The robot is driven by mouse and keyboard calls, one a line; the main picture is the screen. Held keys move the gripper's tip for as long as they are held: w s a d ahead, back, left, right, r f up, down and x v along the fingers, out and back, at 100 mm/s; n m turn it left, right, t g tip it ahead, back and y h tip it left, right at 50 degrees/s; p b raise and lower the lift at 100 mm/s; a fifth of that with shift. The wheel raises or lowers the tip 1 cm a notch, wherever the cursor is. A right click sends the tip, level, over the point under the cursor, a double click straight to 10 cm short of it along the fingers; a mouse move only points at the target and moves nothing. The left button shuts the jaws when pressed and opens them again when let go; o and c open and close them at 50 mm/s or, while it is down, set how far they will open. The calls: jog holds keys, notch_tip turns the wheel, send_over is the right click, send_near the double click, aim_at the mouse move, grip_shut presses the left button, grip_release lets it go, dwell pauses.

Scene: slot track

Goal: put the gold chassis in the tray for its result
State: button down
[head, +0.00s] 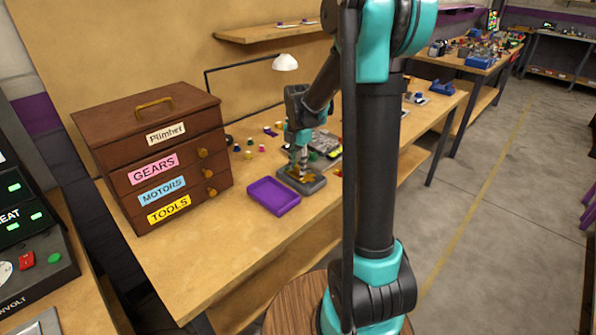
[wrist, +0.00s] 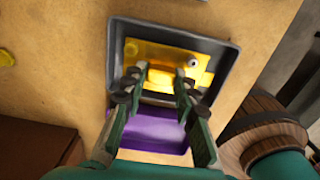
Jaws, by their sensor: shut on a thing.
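The gold chassis (wrist: 205,72) is a flat, bright yellow-gold piece within the outline of a dark grey tray (wrist: 232,65) in the wrist view. The chassis (head: 292,172) also shows partly in the head view, over the dark grey tray (head: 314,187). My gripper (wrist: 158,78) is shut on the chassis, with the fingers at its near middle. In the head view my gripper (head: 300,166) points down over this tray. I cannot tell whether the chassis touches the tray floor. A purple tray (head: 273,197) stands beside the grey one, empty in the head view; it also shows under my fingers in the wrist view (wrist: 155,138).
A brown drawer cabinet (head: 150,155) labelled GEARS, MOTORS and TOOLS stands left on the wooden bench (head: 215,245). Several small coloured parts (head: 255,150) lie behind the trays. A lamp (head: 285,62) hangs above. The bench front is clear.

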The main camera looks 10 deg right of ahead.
aim_at(298, 167)
jog(key=shift+f, duration=1.1)
jog(key=c, duration=1.2)
grip_release()
jog(key=shift+f, duration=0.1)
notch_tip(298, 167, up, 12)
jog(key=shift+r, duration=0.15)
